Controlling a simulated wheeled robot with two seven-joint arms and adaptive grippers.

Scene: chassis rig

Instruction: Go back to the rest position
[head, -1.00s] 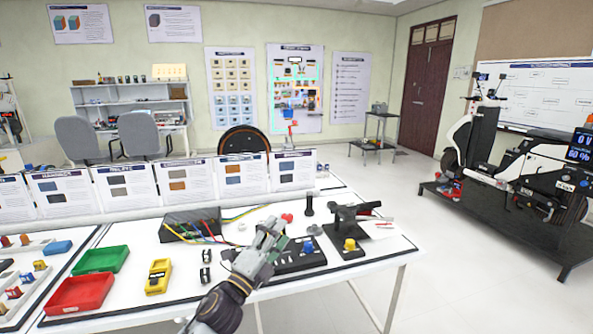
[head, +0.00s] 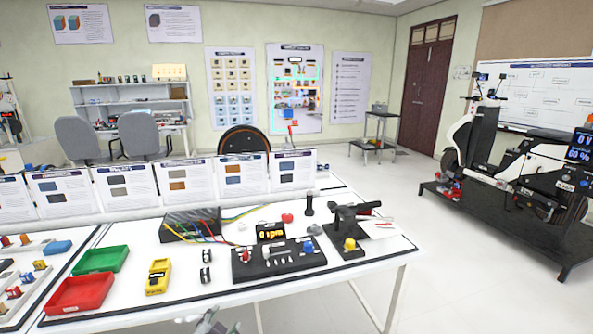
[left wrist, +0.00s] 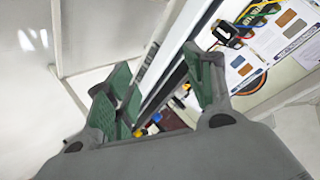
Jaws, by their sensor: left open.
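My left gripper (left wrist: 162,85) is open and empty in the left wrist view, its two green-padded fingers apart. In the head view only a small grey part of it (head: 210,324) shows at the bottom edge, in front of the white table's (head: 215,308) near edge. The rest of that arm is out of the picture. My right gripper is not in view.
The floor (head: 465,290) right of the table is clear.

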